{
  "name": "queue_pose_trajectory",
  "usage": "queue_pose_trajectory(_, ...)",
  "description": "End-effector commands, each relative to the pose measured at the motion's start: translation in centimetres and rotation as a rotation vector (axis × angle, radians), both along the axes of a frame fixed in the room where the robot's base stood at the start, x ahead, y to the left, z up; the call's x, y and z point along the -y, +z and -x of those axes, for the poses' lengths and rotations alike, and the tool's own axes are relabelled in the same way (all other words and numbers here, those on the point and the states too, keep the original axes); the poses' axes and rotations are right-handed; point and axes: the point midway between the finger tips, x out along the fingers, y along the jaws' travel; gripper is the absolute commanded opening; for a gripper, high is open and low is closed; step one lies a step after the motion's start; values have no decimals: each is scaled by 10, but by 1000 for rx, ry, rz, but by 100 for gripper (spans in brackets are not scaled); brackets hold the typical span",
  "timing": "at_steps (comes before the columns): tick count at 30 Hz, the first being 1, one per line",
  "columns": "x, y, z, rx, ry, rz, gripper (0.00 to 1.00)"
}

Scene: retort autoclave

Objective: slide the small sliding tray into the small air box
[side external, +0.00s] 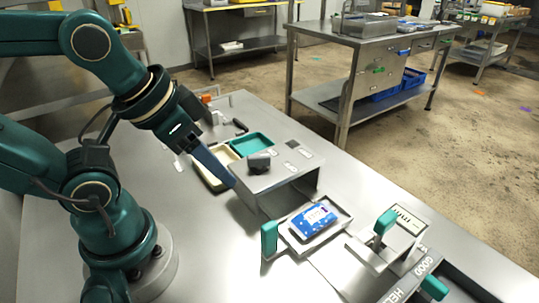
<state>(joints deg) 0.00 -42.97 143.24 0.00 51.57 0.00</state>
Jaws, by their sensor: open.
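The small air box (262,187) is a grey metal box near the middle of the steel table, with a dark block (259,163) on its top. The small sliding tray (340,225) is a shallow metal tray with an upright teal handle (269,238) at its left end. It lies in front of the box, outside it, and bears a blue and white pouch (313,221). My gripper (230,181) points down and to the right, close to the box's left side, apart from the tray handle. It is open and looks empty. Its far finger is hard to make out.
Cream (203,180) and teal (262,139) trays lie behind the box. At the front right stands a metal fixture (385,252) with teal handles and lettered plates. The table's left front is bare. Other steel benches (350,57) stand farther back.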

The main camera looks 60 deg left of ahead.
Motion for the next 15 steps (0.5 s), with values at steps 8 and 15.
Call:
queue_pose_trajectory(8,0,9,-1,3,0,0,50)
queue_pose_trajectory(15,0,50,-1,7,0,0,50)
